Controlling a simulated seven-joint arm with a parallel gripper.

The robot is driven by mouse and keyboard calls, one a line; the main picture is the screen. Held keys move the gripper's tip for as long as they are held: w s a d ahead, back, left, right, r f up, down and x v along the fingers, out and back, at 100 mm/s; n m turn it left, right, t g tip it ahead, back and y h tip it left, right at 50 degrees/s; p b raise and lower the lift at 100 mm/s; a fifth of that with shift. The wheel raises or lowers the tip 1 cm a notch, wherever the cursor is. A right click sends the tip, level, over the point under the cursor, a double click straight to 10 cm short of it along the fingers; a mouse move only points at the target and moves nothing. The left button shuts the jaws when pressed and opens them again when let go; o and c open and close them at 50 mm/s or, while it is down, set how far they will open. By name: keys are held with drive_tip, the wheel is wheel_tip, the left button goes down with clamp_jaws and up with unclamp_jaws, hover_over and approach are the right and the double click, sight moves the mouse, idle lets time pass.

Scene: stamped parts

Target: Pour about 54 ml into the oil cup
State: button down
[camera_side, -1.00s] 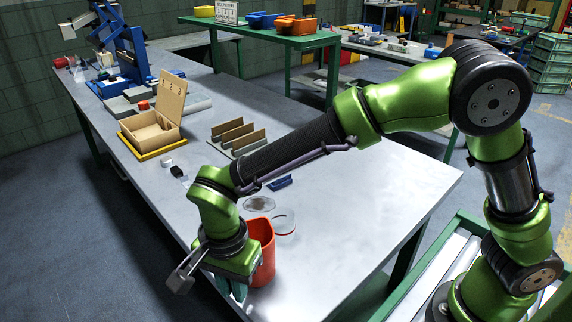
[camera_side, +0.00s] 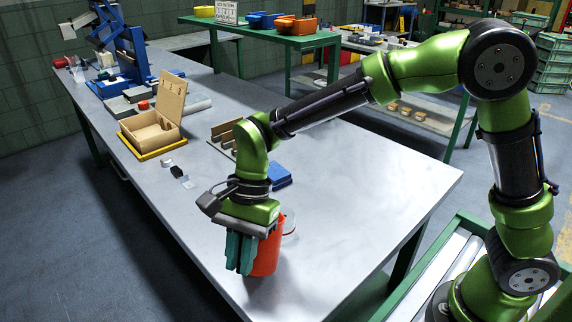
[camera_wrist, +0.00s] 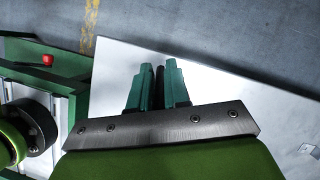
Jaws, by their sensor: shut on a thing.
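My gripper (camera_side: 240,253) points down near the front edge of the table in the side view, its teal fingers closed together. An orange-red container (camera_side: 268,252) is right beside the fingers, partly hidden by them, and looks slightly tilted. In the wrist view, the fingers (camera_wrist: 158,85) have a narrow dark piece between them; I take it as part of the container, whose body is hidden there. A clear round rim (camera_side: 290,225) shows just behind the container. I cannot tell whether it is the oil cup. The liquid inside the container is hidden.
A blue block (camera_side: 280,176) lies behind my wrist. A slotted rack (camera_side: 222,132) and an open wooden box (camera_side: 153,130) stand farther back. Small black and clear pieces (camera_side: 178,172) lie at left. The right part of the table (camera_side: 370,190) is clear.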

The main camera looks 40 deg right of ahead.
drive_tip(key=d+r+y, duration=0.1)
drive_tip(key=w+d+r+g+y, duration=0.1)
drive_tip(key=d+y, duration=0.1)
drive_tip(key=shift+w+d, duration=0.1)
drive_tip(key=shift+w, duration=0.1)
drive_tip(key=shift+w+d+r+g+y, duration=0.1)
drive_tip(key=shift+d+r+g+y, duration=0.2)
drive_tip(key=shift+r, duration=0.25)
drive_tip(key=shift+w+d+r+g+y, duration=0.1)
drive_tip(key=shift+d+r+y, duration=0.05)
drive_tip(key=shift+r+y, duration=0.3)
drive_tip(key=shift+w+d+r+g+y, duration=0.25)
drive_tip(key=shift+d+r+g+y, duration=0.3)
drive_tip(key=shift+r+y, duration=0.4)
drive_tip(key=shift+w+d+r+y+p, duration=0.15)
drive_tip(key=shift+d+r+y+p, duration=0.25)
drive_tip(key=shift+y+p, duration=0.1)
drive_tip(key=shift+w+d+g+y+p, duration=0.3)
drive_tip(key=shift+d+g+y+p, duration=0.15)
drive_tip(key=shift+d+y+p, duration=0.3)
drive_tip(key=shift+w+d+r+g+y+p, duration=0.2)
drive_tip(key=shift+w+d+r+y+p, duration=0.1)
drive_tip(key=shift+d+y+p, duration=0.2)
drive_tip(key=shift+w+d+r+g+y+p, duration=0.2)
drive_tip(key=shift+d+r+y+p, duration=0.1)
drive_tip(key=shift+d+y+p, duration=0.15)
idle(1.9)
